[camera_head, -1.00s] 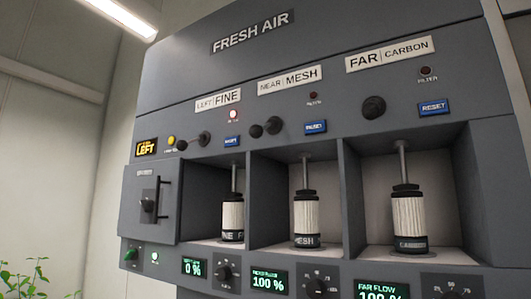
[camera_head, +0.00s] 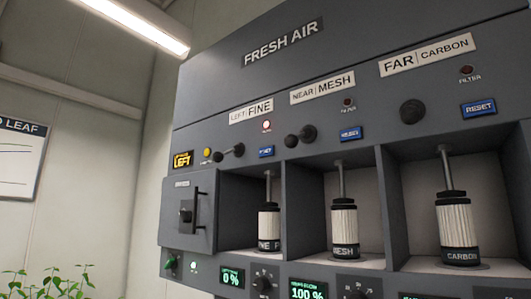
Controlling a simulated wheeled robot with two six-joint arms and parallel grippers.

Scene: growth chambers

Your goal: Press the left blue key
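The left blue key (camera_head: 266,152) is a small blue button on the dark grey FRESH AIR panel, under the LEFT FINE label (camera_head: 251,111). A lit red lamp (camera_head: 266,125) sits just above it. Two similar blue keys are further right: one under NEAR MESH (camera_head: 350,133) and a larger one marked RESET (camera_head: 479,109) under FAR CARBON. Neither of my grippers shows in the head view.
Three open bays hold white ribbed filter cartridges, FINE (camera_head: 269,222), MESH (camera_head: 344,228) and CARBON (camera_head: 458,232). A small door with a handle (camera_head: 187,214) is at the left. Black knobs (camera_head: 412,111) stick out beside the keys. Green plants (camera_head: 50,284) stand at lower left.

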